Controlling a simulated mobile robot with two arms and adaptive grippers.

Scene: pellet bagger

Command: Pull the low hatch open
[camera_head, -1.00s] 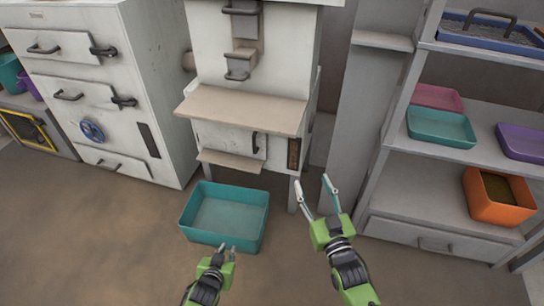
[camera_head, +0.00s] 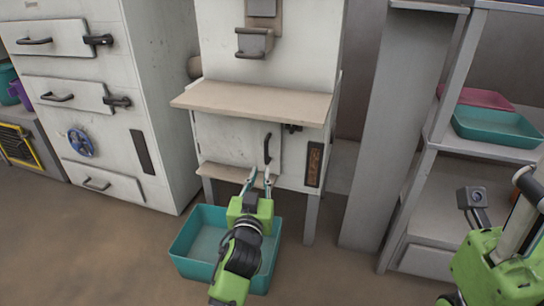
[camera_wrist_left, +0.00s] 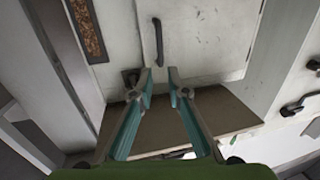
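The low hatch (camera_head: 230,140) is a pale panel under the beige shelf of the white machine. It looks shut, with a dark upright bar handle (camera_head: 267,148) near its right edge. My left gripper (camera_head: 260,174) is open and empty, its fingertips just below the handle in the head view. In the left wrist view the hatch (camera_wrist_left: 205,35) and handle (camera_wrist_left: 157,42) appear upside down. The handle lies beyond the parted fingertips (camera_wrist_left: 159,73), not between them. A dark latch (camera_head: 292,127) sits right of the handle. My right arm shows at the right edge; its fingertips are out of view.
The beige shelf (camera_head: 250,99) juts out above the hatch, and a small ledge (camera_head: 225,173) below it. A teal bin (camera_head: 190,250) stands on the floor beneath, partly behind my left arm. A drawer cabinet (camera_head: 160,90) stands left, a shelf rack (camera_head: 425,180) right.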

